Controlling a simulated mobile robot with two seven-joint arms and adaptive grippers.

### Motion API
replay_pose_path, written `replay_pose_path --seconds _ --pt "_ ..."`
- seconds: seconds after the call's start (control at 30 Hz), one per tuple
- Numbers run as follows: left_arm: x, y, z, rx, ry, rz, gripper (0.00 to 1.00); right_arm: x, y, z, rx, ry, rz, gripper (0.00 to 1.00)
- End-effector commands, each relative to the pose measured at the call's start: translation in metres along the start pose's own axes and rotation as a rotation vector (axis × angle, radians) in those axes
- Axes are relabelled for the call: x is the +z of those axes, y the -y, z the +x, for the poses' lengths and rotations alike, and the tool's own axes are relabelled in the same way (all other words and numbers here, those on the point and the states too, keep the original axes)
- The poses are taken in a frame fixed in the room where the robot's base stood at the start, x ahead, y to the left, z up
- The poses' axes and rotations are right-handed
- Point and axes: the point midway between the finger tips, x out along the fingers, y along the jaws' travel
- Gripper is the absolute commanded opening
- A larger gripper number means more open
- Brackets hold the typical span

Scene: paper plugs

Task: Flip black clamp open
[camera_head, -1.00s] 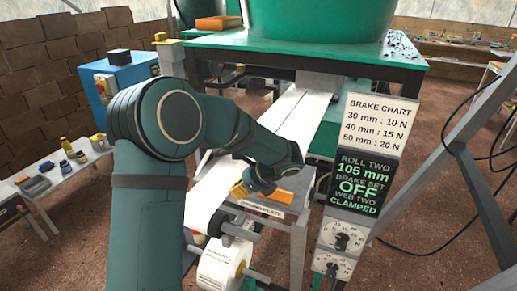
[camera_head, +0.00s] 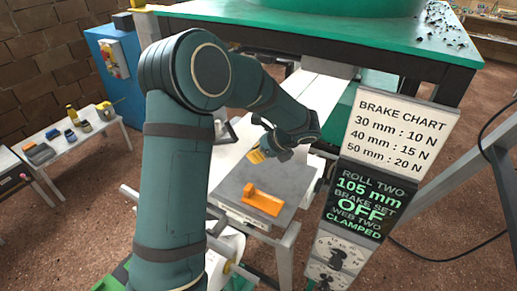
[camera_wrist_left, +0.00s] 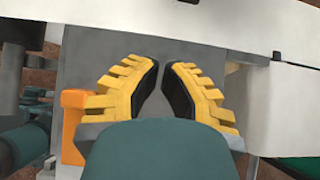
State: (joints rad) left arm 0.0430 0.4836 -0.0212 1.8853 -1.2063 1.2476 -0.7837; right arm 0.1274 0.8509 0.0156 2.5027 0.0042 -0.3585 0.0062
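My left gripper (camera_head: 257,155) has yellow fingers with dark pads and is over the far part of the grey plate (camera_head: 234,184). In the left wrist view, the left gripper (camera_wrist_left: 160,66) has a narrow gap between its pads, with nothing in it. An orange piece (camera_head: 262,201) lies on the plate, nearer the camera than the gripper; it also shows in the left wrist view (camera_wrist_left: 72,128). I cannot clearly pick out the black clamp; my arm and gripper hide part of the plate's far side. My right gripper is not in view.
A display panel (camera_head: 362,200) reads "ROLL TWO 105 mm, BRAKE SET OFF, WEB TWO CLAMPED". A brake chart (camera_head: 402,132) is above it and dials (camera_head: 335,258) below. A white paper web (camera_head: 310,90) runs back under the green-topped table (camera_head: 330,35). A side bench (camera_head: 70,150) stands left.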

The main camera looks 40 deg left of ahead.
Motion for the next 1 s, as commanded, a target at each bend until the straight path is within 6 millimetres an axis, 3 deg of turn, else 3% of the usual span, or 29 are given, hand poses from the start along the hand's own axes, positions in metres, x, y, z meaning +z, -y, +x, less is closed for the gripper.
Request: replay_pose_path --seconds 0.1,0.37,0.4,0.6,1.0 --pt "-0.001 -0.001 0.027 0.005 0.000 0.000 0.00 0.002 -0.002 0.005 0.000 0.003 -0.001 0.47" --pt "-0.001 -0.001 0.076 0.004 0.000 0.001 0.00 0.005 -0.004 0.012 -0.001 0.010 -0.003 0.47" --pt "0.010 0.000 0.068 -0.001 0.000 -0.005 0.00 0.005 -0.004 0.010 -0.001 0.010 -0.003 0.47" --pt "0.031 0.000 0.060 -0.001 0.000 -0.001 0.00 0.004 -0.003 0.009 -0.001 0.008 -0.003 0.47" --pt "0.038 0.000 0.057 0.000 0.000 0.001 0.00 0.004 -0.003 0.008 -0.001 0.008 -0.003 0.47"
